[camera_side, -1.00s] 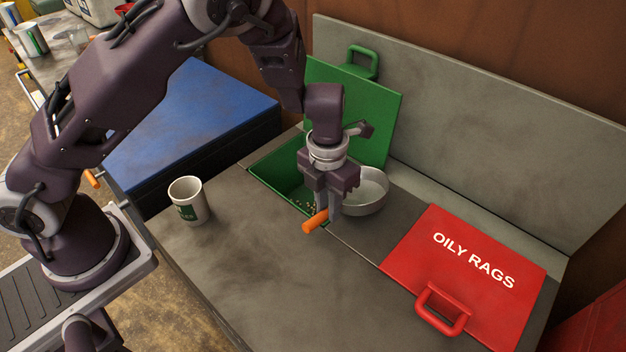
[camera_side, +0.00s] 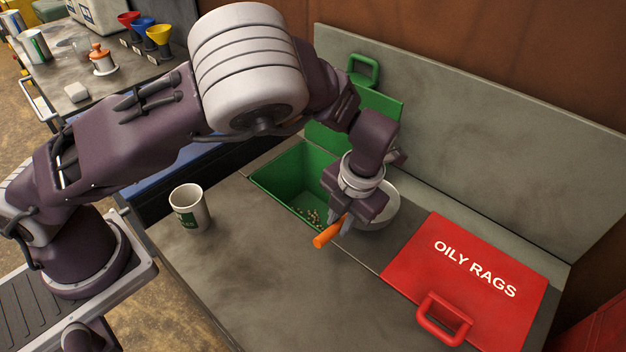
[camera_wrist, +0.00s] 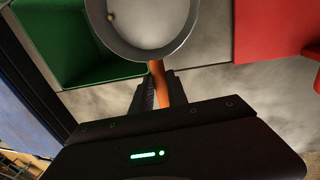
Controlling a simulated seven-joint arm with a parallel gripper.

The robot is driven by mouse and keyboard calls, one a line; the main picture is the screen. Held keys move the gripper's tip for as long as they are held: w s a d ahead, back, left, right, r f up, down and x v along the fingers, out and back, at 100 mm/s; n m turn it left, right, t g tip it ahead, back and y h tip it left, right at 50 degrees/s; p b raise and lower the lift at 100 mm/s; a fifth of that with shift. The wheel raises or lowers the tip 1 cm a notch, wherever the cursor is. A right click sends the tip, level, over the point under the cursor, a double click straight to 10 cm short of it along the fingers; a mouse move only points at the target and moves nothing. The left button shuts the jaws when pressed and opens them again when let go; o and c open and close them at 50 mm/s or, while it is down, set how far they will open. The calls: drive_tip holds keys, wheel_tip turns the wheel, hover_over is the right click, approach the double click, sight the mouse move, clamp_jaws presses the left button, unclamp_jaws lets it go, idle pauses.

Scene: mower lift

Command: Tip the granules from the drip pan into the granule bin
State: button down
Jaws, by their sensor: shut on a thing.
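My gripper (camera_side: 343,222) is shut on the orange handle (camera_side: 327,234) of the drip pan (camera_side: 385,213). The pan is a round, pale grey metal dish, partly hidden behind my wrist in the side view. It is over the grey counter, just right of the open green granule bin (camera_side: 278,177). Tan granules (camera_side: 313,216) lie in the bin's near right corner. In the wrist view the pan (camera_wrist: 150,25) looks nearly empty, with one small granule by its left rim. The bin (camera_wrist: 65,50) is to its left. I cannot tell whether the pan touches the counter.
The bin's green lid (camera_side: 385,105) leans open against the backboard. A red OILY RAGS lid (camera_side: 470,265) lies to the right. A white cup (camera_side: 189,206) stands at the counter's left. The front counter is clear.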

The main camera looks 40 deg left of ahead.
drive_tip(key=shift+r, duration=0.15)
idle(0.4)
drive_tip(key=shift+a+r+h, duration=0.35)
drive_tip(key=shift+a+h, duration=0.2)
drive_tip(key=shift+a, duration=0.05)
drive_tip(key=shift+a+r+h, duration=0.35)
drive_tip(key=shift+a+h, duration=0.2)
drive_tip(key=shift+s+a+r+h, duration=0.1)
drive_tip(key=shift+a+r+h, duration=0.2)
drive_tip(key=shift+a+h, duration=0.35)
drive_tip(key=shift+w+a+r+h, duration=0.1)
drive_tip(key=shift+a+r+h, duration=0.25)
drive_tip(key=shift+a+h, duration=0.25)
drive_tip(key=shift+s+a+r+h, duration=0.1)
drive_tip(key=shift+a+r+h, duration=0.3)
drive_tip(key=shift+a, duration=0.4)
drive_tip(key=shift+a, duration=0.2)
drive_tip(key=shift+a+h, duration=0.3)
drive_tip(key=shift+h, duration=0.05)
drive_tip(key=shift+a+r+h, duration=0.3)
drive_tip(key=shift+a+h, duration=0.3)
drive_tip(key=shift+a, duration=0.15)
drive_tip(key=shift+a+r+h, duration=0.35)
drive_tip(key=shift+a+h, duration=0.4)
drive_tip(key=shift+h, duration=0.25)
